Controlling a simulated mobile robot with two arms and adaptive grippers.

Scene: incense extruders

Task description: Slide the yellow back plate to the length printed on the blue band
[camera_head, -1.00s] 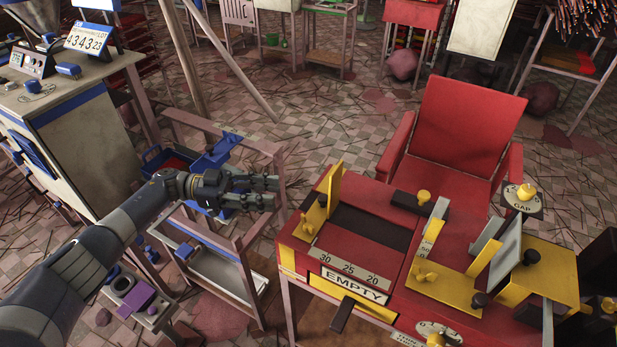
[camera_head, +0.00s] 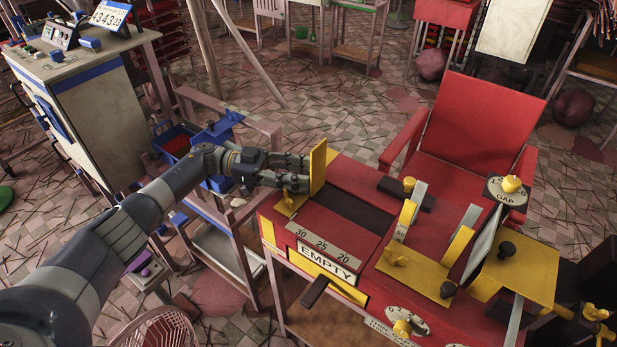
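The yellow back plate (camera_head: 318,165) stands upright at the left end of the dark slot (camera_head: 352,208) on the red bench (camera_head: 375,255). A scale plate (camera_head: 322,244) reading 30, 25, 20 from left to right lies in front of the slot; the plate stands near its 30 end. My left gripper (camera_head: 304,171) is just left of the plate, fingers pointing right at it. The fingers look apart, with nothing between them; I cannot tell if they touch the plate. I cannot make out a blue band with a printed length. My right gripper is out of view.
A sign reading EMPTY (camera_head: 327,262) and a dark handle (camera_head: 315,291) are on the bench front. Yellow fittings and a GAP dial (camera_head: 507,191) fill its right side. A red chair (camera_head: 480,125) stands behind. A grey cabinet (camera_head: 105,110) is at left.

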